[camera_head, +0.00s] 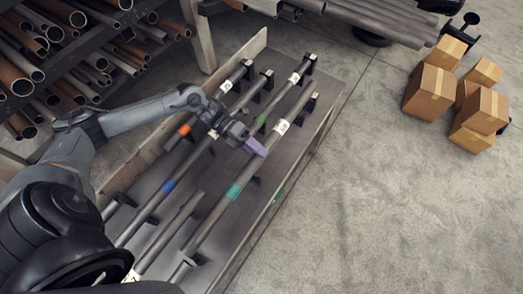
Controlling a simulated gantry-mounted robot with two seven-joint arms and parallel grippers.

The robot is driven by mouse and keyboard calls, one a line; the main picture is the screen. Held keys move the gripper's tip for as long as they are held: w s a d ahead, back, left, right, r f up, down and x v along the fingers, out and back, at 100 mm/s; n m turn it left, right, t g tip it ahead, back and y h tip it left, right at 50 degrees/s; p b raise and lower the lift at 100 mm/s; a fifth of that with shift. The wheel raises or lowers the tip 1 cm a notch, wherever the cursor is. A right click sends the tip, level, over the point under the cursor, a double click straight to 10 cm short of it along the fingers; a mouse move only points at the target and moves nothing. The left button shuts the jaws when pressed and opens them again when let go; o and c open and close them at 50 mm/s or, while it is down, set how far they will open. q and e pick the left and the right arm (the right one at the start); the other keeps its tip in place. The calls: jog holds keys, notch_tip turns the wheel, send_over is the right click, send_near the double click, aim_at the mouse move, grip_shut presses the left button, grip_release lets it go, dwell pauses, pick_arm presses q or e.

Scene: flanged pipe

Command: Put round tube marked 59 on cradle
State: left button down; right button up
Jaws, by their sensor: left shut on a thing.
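Several long grey round tubes lie side by side on a dark table (285,178), with white number labels too small to read, so I cannot tell which is marked 59. One tube has a teal band (234,190), one a green band (262,118), one a blue band (168,186) and one an orange band (185,129). Black cradles (313,99) stand at the far ends of the tubes. My left gripper (256,147) is over the middle of the table, shut on a tube beside the teal-banded one's upper part; its fingers hide the exact contact. My right gripper is out of view.
A rack full of pipes (60,50) stands at the upper left. A low board (255,48) edges the table's far left side. More pipes (385,18) lie at the top. Cardboard boxes (432,91) stand on the open floor at right.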

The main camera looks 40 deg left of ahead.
pick_arm(q)
jog(key=shift+a+f+b, duration=0.15)
jog(key=shift+f+b, duration=0.3)
jog(key=shift+f, duration=0.1)
notch_tip(320, 180, down, 8)
jog(key=b, duration=0.7)
jog(key=shift+a+f, duration=0.1)
jog(key=shift+f, duration=0.15)
dwell(0.8)
